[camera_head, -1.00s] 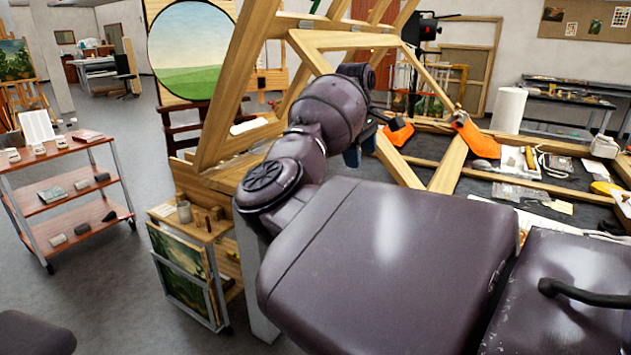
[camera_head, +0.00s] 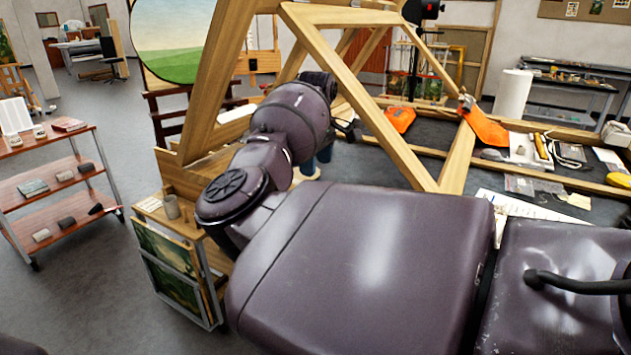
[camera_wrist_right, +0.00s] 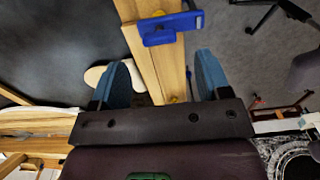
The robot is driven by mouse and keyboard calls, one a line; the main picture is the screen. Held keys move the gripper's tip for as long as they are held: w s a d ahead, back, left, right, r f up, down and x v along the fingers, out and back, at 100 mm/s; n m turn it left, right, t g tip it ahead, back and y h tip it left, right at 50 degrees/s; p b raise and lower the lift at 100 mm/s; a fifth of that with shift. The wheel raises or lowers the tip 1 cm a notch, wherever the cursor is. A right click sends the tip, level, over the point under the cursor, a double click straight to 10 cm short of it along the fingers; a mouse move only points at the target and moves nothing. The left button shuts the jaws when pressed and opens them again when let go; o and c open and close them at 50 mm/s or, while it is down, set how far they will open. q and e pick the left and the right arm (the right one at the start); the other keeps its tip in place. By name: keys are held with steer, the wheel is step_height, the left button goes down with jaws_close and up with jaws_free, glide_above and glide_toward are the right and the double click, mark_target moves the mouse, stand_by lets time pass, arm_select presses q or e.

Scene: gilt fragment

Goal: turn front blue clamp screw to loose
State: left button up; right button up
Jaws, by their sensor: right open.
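A blue clamp (camera_wrist_right: 160,38) sits across a wooden bar (camera_wrist_right: 172,70) in the right wrist view, ahead of my right gripper. Its screw cannot be told apart clearly. My right gripper (camera_wrist_right: 163,80) is open, its two blue fingertips on either side of the bar, with the clamp apart from them near the top of the picture. No grip on anything shows. In the head view my right gripper (camera_head: 316,163) is mostly hidden behind my arm, low by the wooden frame (camera_head: 350,85). The blue clamp cannot be made out there. My left gripper is not in view.
Orange pieces (camera_head: 484,128) lie on the frame at right, near tools and papers on the dark worktop (camera_head: 425,135). A small rack with paintings (camera_head: 168,270) stands below my arm. A shelf cart (camera_head: 50,190) stands left, with open floor between.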

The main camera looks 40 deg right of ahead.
steer(key=shift+f, duration=2.65)
steer(key=c, duration=0.9)
